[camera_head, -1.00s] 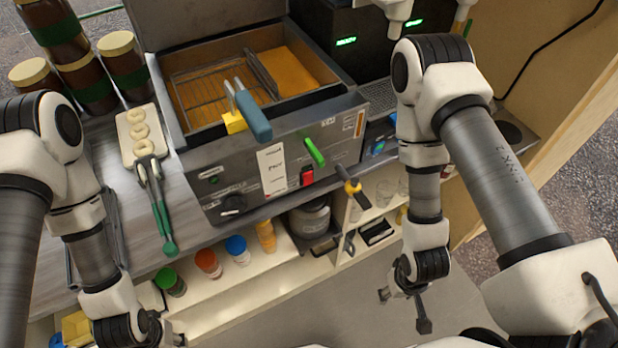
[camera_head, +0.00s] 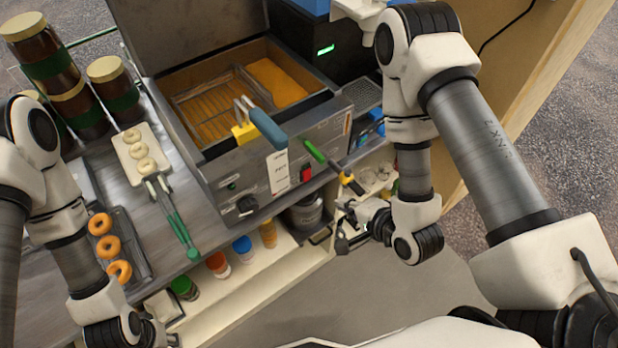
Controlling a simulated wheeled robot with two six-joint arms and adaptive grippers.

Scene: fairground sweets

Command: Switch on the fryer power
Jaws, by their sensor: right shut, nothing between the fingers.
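The fryer (camera_head: 240,188) stands on the counter with oil in its open basin and a lifted lid behind it. A red switch (camera_head: 306,172) sits on its front panel, beside a white label (camera_head: 278,173). Whether the switch is on or off cannot be told. My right gripper (camera_head: 345,228) is shut and empty, below and to the right of the red switch, apart from the panel. My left gripper (camera_head: 160,334) is at the bottom edge, partly hidden, its fingers unclear.
Tongs (camera_head: 172,215), a tray of orange rings (camera_head: 139,262) and jars (camera_head: 75,103) lie left. Shelves with bottles (camera_head: 242,248) are below.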

